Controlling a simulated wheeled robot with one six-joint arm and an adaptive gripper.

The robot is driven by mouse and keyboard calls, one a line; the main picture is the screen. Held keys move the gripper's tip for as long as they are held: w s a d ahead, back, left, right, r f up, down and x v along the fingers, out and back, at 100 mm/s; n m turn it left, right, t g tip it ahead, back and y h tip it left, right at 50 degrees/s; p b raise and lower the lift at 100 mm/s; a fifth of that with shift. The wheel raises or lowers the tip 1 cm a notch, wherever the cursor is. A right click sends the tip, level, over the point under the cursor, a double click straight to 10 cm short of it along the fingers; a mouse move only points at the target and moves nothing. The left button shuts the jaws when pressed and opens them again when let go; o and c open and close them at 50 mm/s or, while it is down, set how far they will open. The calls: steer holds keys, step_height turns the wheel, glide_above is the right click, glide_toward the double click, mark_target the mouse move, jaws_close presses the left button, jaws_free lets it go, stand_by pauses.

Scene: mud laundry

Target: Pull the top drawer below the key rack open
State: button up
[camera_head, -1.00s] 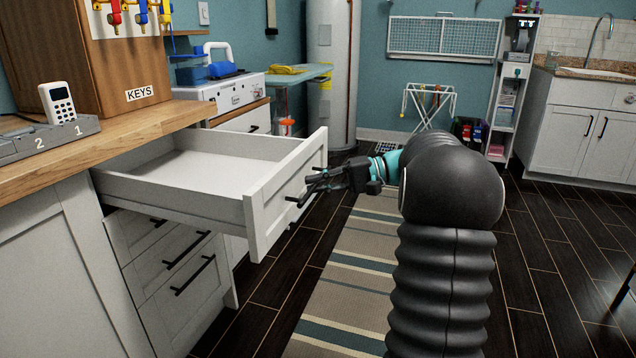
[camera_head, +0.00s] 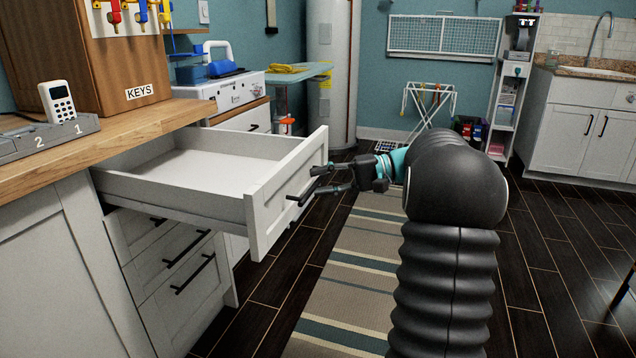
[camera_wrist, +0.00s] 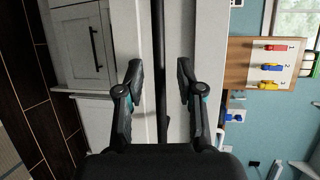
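The top drawer (camera_head: 262,198) stands pulled far out from the white cabinet below the wooden key rack (camera_head: 125,60), and its inside looks empty. Its black bar handle (camera_head: 298,199) is on the drawer front. In the wrist view the handle (camera_wrist: 160,60) runs as a dark upright bar between my finger pads. My gripper (camera_head: 325,180) is at the drawer front with its fingers spread. In the wrist view my gripper (camera_wrist: 159,82) shows a gap on both sides of the handle. The fingers' exact depth relative to the handle is hard to tell.
More closed drawers (camera_head: 180,285) with black handles lie below. A wooden counter (camera_head: 60,175) holds a numbered grey tray (camera_head: 50,138) and a white handset (camera_head: 57,102). A striped rug (camera_head: 345,275) covers the dark floor, with free room to the right.

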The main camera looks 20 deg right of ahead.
steer(key=v, duration=1)
steer(key=shift+d, duration=0.35)
steer(key=shift+r, duration=0.1)
step_height(320, 180, down, 8)
steer(key=d+m+h, duration=0.2)
steer(key=m+h, duration=0.1)
steer(key=m, duration=0.1)
steer(key=s+a+f+m+g+h, duration=0.1)
steer(key=s+a+f+g+h, duration=0.1)
steer(key=s+a+f+h, duration=0.4)
steer(key=s+a+r+n+t+h, duration=0.1)
steer(key=s+a+n+h, duration=0.5)
steer(key=s+a, duration=1.3)
steer(key=a+r+n, duration=0.1)
steer(key=a+n, duration=0.1)
steer(key=n, duration=0.2)
steer(key=shift+s+a+t, duration=0.25)
steer(key=shift+s+t, duration=0.1)
steer(key=shift+t, duration=0.05)
